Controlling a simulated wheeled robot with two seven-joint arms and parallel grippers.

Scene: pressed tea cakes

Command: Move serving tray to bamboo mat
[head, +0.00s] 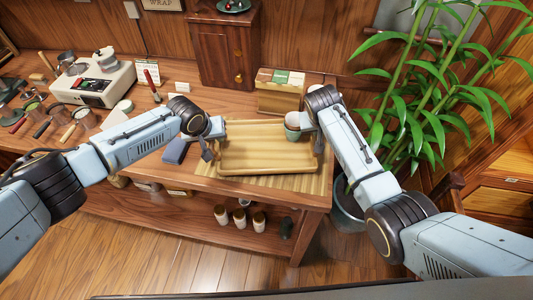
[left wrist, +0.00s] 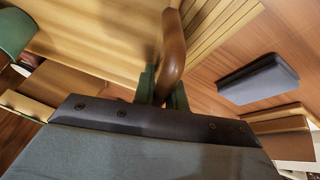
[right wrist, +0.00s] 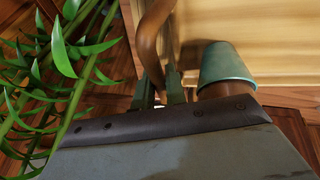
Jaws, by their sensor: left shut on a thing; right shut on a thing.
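The serving tray (head: 265,150) is pale wood with raised rims and brown handles. It lies over the bamboo mat (head: 321,182), whose slats show past its right and front edges. I cannot tell whether the tray touches the mat. My left gripper (head: 209,148) is shut on the tray's left handle, a brown bar (left wrist: 173,48) between its fingers in the left wrist view. My right gripper (head: 317,142) is at the tray's right end, shut on the other handle (right wrist: 149,42), which shows in the right wrist view. The right arm partly hides that end.
A teal cup (head: 292,129) is close beside my right gripper. A dark blue block (head: 175,150) lies left of the tray. A wooden box (head: 279,94) stands behind it. A leafy plant (head: 425,110) rises close to my right arm. A white machine (head: 95,82) stands at left.

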